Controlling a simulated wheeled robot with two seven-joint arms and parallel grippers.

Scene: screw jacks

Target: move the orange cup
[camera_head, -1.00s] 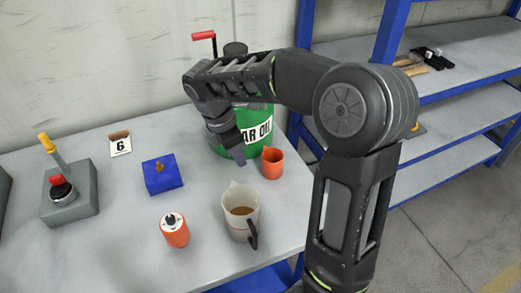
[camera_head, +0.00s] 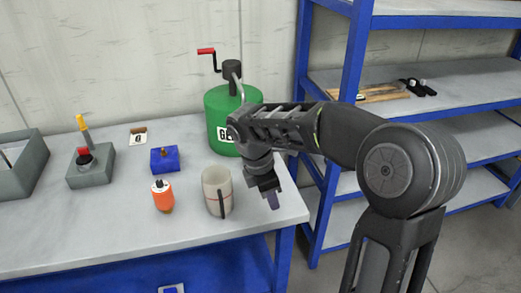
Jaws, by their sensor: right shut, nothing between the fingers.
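The orange cup does not show now; my right wrist and forearm cover the spot beside the green oil drum (camera_head: 222,105) where it stood. My right gripper (camera_head: 273,200) points down over the right end of the workbench, just right of a beige measuring jug (camera_head: 215,188). Its fingers look closed together, with nothing visible between them. Whether it touches the cup or the table cannot be told. My left gripper is out of view.
The grey workbench (camera_head: 110,228) also carries an orange jack-like object with a white top (camera_head: 162,197), a blue block (camera_head: 165,159), a grey control box (camera_head: 90,170), a number card (camera_head: 138,136) and a grey bin (camera_head: 22,178). Blue-framed shelves (camera_head: 450,135) stand right.

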